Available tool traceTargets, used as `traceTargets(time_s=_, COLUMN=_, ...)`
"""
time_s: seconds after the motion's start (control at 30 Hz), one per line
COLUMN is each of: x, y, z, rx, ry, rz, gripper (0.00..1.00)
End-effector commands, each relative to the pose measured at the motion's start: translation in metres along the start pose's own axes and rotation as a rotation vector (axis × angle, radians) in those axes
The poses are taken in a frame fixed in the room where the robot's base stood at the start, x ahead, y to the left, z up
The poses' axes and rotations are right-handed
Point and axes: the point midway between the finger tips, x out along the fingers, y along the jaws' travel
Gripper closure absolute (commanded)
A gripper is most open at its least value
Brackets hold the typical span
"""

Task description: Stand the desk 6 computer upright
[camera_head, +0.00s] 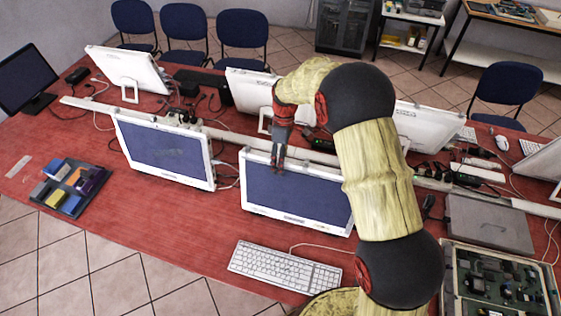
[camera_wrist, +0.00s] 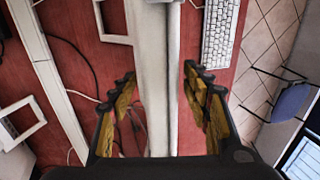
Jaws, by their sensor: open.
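A white all-in-one computer (camera_head: 297,197) with a dark screen is on the red desk at the middle front. No desk number is readable, so I cannot tell by label whether it is the desk 6 computer. My gripper (camera_head: 278,166) is at its top edge, with a finger in front of the screen. In the wrist view, my open gripper (camera_wrist: 157,85) has its yellow-padded fingers on either side of the computer's pale edge (camera_wrist: 159,50), with gaps visible. The computer's base and back are hidden in the head view, and I cannot tell how far it tilts.
A white keyboard (camera_head: 284,268) lies in front. Another white computer (camera_head: 165,147) stands to the left, and a black organizer tray (camera_head: 90,205) lies further left. A grey box (camera_head: 488,222) and an open electronics case (camera_head: 500,285) are to the right. Cables lie along the desk's middle.

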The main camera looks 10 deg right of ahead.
Motion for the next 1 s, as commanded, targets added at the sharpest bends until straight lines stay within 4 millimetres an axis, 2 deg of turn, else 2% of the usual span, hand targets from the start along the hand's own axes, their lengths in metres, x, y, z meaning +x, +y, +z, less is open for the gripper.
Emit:
traceTargets(time_s=0.13, x=-0.0003, y=0.0, z=0.0, rx=0.0, ry=0.0, rz=0.0, gripper=0.52)
traceTargets(time_s=1.0, x=-0.0007, y=0.0003, z=0.0, rx=0.0, ry=0.0, rz=0.001, gripper=1.0)
